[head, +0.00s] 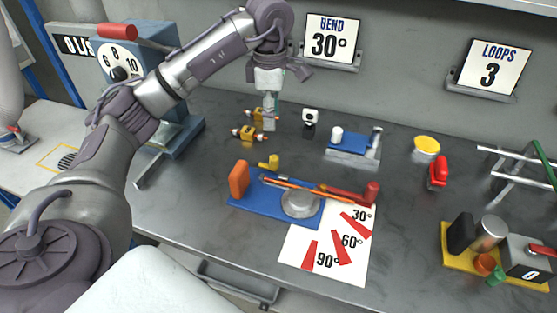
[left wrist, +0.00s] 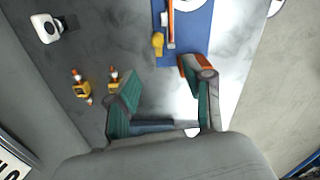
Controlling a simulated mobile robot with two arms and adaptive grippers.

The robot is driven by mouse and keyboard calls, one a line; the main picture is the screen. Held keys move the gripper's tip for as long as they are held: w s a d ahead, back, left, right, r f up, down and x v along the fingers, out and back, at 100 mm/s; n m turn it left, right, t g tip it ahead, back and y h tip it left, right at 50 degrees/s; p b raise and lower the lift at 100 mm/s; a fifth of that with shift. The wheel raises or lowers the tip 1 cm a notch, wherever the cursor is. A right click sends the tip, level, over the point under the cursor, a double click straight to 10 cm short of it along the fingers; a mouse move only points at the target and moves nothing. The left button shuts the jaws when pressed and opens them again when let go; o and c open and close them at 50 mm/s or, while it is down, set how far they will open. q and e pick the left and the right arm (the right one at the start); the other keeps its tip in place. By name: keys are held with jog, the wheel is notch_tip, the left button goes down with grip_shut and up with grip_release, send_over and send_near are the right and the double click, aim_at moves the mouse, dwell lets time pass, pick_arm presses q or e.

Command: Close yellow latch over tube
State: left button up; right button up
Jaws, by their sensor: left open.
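The blue bending plate (head: 245,207) lies on the bench with a round grey disc (head: 300,204) and a copper-orange tube (head: 310,189) across it. The yellow latch (head: 270,162) stands at the plate's back edge and looks upright, beside the tube rather than over it. In the left wrist view the latch (left wrist: 158,42) is at the edge of the plate (left wrist: 193,40), next to the tube (left wrist: 170,25). My left gripper (head: 269,112) is open and empty, behind the plate and above the bench; its parted fingers (left wrist: 163,98) show in the wrist view.
An orange block (head: 239,180) and a red handle (head: 368,193) flank the plate. Small yellow valve-like parts (head: 249,133) lie below and beside my left gripper. A white angle sheet (head: 300,257) lies in front. A blue-grey fixture (head: 352,147) stands back right. Bare bench lies between.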

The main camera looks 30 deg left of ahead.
aim_at(273, 157)
pick_arm(q)
jog(key=f, duration=1.4)
jog(key=shift+w+f, duration=0.25)
grip_shut()
